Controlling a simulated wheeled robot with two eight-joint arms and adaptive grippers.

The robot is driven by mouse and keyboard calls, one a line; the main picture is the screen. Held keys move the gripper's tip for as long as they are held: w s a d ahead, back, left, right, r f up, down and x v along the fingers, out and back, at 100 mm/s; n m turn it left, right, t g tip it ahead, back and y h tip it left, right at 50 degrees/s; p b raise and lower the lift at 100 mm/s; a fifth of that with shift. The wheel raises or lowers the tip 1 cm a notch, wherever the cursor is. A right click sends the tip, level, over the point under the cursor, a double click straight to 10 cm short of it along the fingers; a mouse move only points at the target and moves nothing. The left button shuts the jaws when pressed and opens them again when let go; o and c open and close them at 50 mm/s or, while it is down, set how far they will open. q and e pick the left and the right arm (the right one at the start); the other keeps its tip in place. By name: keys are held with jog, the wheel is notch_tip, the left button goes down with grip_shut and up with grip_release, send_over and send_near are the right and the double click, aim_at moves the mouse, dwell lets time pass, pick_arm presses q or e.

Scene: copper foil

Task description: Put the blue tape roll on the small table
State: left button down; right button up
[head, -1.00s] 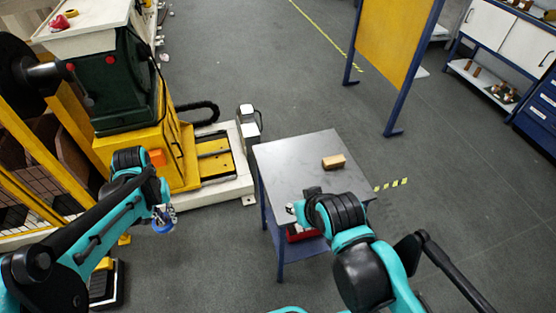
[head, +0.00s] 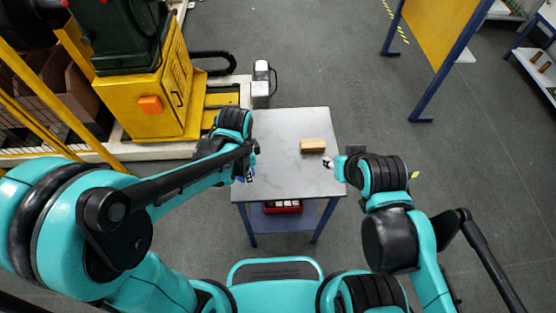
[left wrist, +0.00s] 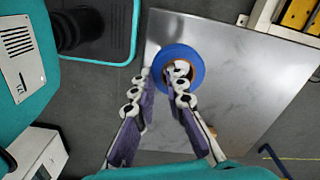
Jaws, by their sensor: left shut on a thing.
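The blue tape roll (left wrist: 195,62) shows in the left wrist view, at the fingers of my left gripper (left wrist: 160,85). One finger passes into the ring's opening and the other is at its left side, shut on its wall. The roll is over the left part of the small table (left wrist: 225,110); I cannot tell its height above the top. In the head view the left gripper (head: 246,172) is at the left edge of the small table (head: 285,180), and the roll is mostly hidden. My right gripper (head: 330,162) is at the table's right edge; its fingers are too small to read.
A tan wooden block (head: 313,146) lies on the table's right half. A red bin (head: 283,207) is on the lower shelf. A yellow machine (head: 150,90) stands left of the table. The middle and front of the tabletop are bare.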

pick_arm(q)
jog(key=b, duration=0.3)
send_over(273, 176)
notch_tip(273, 176, down, 6)
jog(key=shift+r, duration=0.1)
notch_tip(273, 176, down, 4)
jog(key=shift+w+f+b, duration=0.1)
jog(key=shift+f+b, duration=0.05)
jog(key=shift+b, duration=0.75)
jog(key=c, duration=2)
grip_release()
jog(key=shift+f, duration=0.1)
jog(key=o, duration=0.4)
jog(key=shift+o, duration=0.2)
